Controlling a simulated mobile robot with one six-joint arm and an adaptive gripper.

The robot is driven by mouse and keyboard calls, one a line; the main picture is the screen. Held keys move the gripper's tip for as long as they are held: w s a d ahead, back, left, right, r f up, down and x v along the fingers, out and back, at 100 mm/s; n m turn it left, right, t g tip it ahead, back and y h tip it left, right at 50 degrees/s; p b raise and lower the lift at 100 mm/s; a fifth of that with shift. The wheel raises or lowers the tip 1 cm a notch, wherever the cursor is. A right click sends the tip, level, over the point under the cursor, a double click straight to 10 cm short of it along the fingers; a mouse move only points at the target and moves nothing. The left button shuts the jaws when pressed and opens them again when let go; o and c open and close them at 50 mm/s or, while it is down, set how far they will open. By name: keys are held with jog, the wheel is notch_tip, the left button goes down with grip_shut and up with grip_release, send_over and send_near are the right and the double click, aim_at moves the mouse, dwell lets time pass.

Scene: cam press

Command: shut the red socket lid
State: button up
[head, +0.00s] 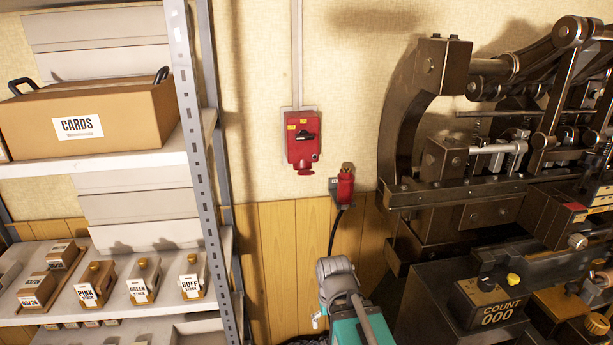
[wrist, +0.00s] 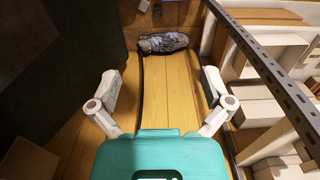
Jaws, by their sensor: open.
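The red socket box (head: 301,140) is on the wall in the head view, with a black rotary switch and yellow labels on its face. A small red round part (head: 305,171), which looks like the lid, juts from its bottom edge; I cannot tell from here whether it is open or shut. In the wrist view my gripper (wrist: 160,88) is open and empty, its two light fingers wide apart over the floor. The arm's teal end shows low in the head view, below and right of the socket. The socket is not clear in the wrist view.
A red plug (head: 346,187) with a black cable sits in a wall holder right of and below the socket. A metal shelf (head: 195,150) with boxes stands left, a large dark press (head: 460,190) right. A grey bundle (wrist: 163,43) lies on the floor.

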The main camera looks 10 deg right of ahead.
jog(key=shift+w, duration=0.25)
jog(key=c, duration=0.4)
jog(key=t+b, duration=0.6)
jog(key=t, duration=1.7)
send_near(308, 174)
jog(key=shift+v, duration=1.75)
jog(key=shift+r+g, duration=0.2)
jog(key=shift+g, duration=0.1)
jog(key=p+x, duration=0.5)
jog(key=x, duration=0.8)
jog(key=shift+w+r+p, duration=0.15)
jog(key=shift+w+p, duration=0.15)
jog(key=shift+p, duration=0.05)
